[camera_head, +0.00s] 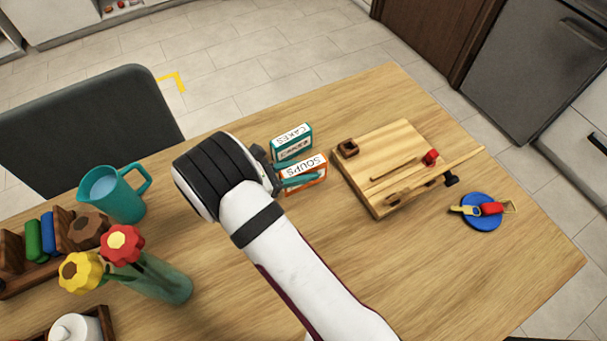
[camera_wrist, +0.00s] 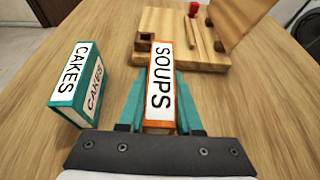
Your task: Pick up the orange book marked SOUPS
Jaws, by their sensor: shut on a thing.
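The orange book marked SOUPS (camera_head: 309,171) stands upright on the wooden table, its white label facing up. In the wrist view the SOUPS book (camera_wrist: 161,78) lies between the two teal fingers of my gripper (camera_wrist: 160,103), which are shut on its sides. In the head view my gripper (camera_head: 296,181) reaches the book from the left, and my wrist hides part of the area beside it. I cannot tell whether the book's base touches the table.
A teal CAKES book (camera_head: 291,146) stands close behind; it is left of my gripper in the wrist view (camera_wrist: 82,88). A wooden board (camera_head: 400,140) with small parts lies to the right. A teal jug (camera_head: 122,198) and flowers (camera_head: 120,243) stand left.

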